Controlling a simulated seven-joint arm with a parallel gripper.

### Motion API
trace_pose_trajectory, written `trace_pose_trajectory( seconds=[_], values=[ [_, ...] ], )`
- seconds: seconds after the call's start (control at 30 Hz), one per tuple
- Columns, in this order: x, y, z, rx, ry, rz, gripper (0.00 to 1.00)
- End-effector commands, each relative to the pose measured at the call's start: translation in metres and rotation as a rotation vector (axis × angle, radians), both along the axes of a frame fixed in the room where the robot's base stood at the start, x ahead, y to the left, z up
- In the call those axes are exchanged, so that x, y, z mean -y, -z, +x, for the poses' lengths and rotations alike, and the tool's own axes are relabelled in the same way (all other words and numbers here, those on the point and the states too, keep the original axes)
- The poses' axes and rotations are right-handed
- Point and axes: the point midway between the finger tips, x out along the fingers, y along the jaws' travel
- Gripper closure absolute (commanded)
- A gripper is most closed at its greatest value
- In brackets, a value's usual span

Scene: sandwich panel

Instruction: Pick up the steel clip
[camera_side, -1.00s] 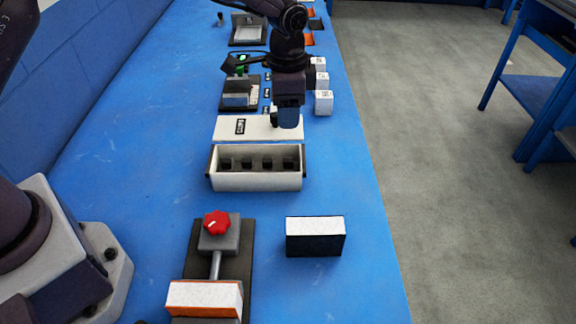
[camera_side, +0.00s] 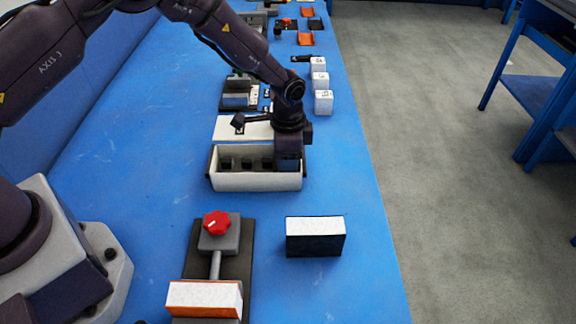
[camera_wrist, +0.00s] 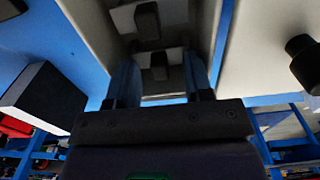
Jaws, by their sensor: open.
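A pale open box (camera_side: 255,182) stands mid-bench in the side view, with several dark upright pieces in it. I cannot tell which of these, if any, is the steel clip. My gripper (camera_side: 289,165) points down into the right end of the box, where my wrist hides the contents. In the wrist view my gripper (camera_wrist: 158,85) has its two fingers apart, inside the box. One dark piece (camera_wrist: 159,66) shows between the fingers and another dark piece (camera_wrist: 147,20) farther up. Whether a finger touches a piece is not clear.
A black block with a white top (camera_side: 315,225) stands in front of the box. A fixture with a red knob (camera_side: 216,223) is at front left. A white panel (camera_side: 232,128) lies behind the box, and white cubes (camera_side: 323,103) stand behind right.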

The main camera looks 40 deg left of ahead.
Motion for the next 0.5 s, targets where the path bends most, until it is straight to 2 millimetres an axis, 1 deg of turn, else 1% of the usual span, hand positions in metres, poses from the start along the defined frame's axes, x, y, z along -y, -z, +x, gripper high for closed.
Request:
trace_pose_trajectory(
  seconds=[0.1, 0.27, 0.3, 0.37, 0.4, 0.5],
  values=[
    [0.0000, 0.0058, -0.0001, 0.000, 0.000, 0.000, 0.53],
    [-0.0001, 0.0055, 0.0001, 0.001, 0.000, 0.001, 0.53],
    [-0.0001, 0.0054, 0.0001, 0.001, 0.000, 0.001, 0.58],
    [-0.0001, 0.0053, 0.0001, 0.001, 0.000, 0.001, 0.72],
    [-0.0001, 0.0053, 0.0001, 0.001, 0.000, 0.001, 0.81],
    [-0.0001, 0.0052, 0.0001, 0.001, 0.000, 0.001, 1.00]
  ],
)
